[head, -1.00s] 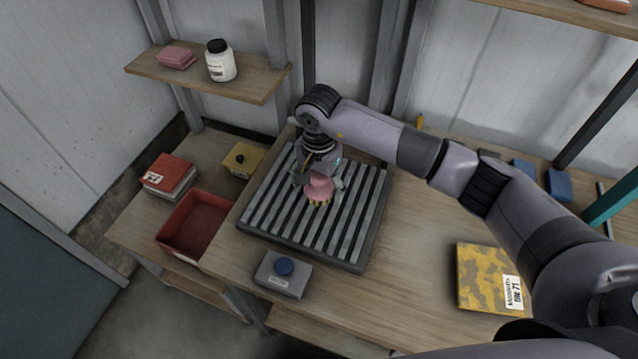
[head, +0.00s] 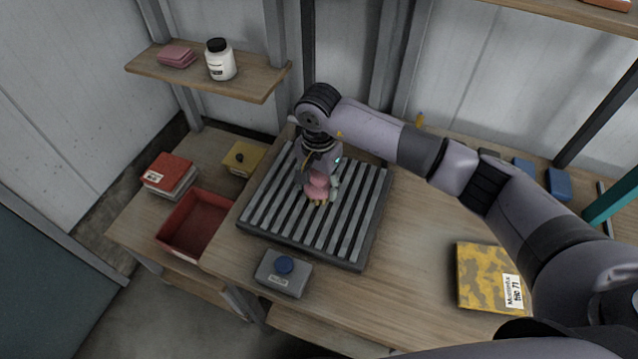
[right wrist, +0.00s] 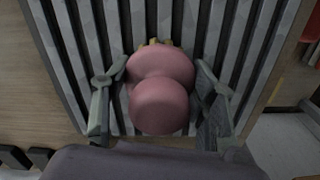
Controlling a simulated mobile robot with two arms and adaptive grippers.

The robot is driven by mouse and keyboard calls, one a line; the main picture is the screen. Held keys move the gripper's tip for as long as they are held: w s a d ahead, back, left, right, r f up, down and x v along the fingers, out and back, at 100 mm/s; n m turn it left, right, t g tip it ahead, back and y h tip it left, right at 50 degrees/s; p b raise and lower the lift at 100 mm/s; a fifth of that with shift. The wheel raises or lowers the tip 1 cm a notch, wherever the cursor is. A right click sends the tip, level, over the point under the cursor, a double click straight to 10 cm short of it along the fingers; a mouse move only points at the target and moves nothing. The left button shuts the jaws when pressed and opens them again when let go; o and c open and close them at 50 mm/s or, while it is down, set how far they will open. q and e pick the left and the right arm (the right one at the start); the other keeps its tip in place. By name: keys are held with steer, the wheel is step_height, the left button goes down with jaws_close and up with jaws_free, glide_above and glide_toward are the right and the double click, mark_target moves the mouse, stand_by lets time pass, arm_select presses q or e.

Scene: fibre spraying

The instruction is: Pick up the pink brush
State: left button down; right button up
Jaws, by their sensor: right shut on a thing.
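The pink brush (head: 317,187) stands on the grey slatted rack (head: 262,231), with a little yellow showing at its lower edge. In the right wrist view the brush (right wrist: 160,90) shows as two rounded pink parts with yellow tips beyond. My right gripper (head: 318,183) reaches down over it from above. Its two fingers stand on either side of the pink body in the right wrist view (right wrist: 160,105), and it is shut on the brush. The brush's underside is hidden. My left gripper is not in view.
A red tray (head: 195,225) and a red-topped stack (head: 168,174) lie left of the rack. A grey box with a blue knob (head: 283,274) is in front. A yellow patterned box (head: 484,277) lies right. Bare tabletop lies between rack and yellow box.

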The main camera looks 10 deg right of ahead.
steer(key=shift+r, duration=0.15)
step_height(320, 180, up, 20)
steer(key=b, duration=0.4)
steer(key=o, duration=0.6)
steer(key=c, duration=0.4)
steer(key=shift+c, duration=0.2)
steer(key=shift+f, duration=0.25)
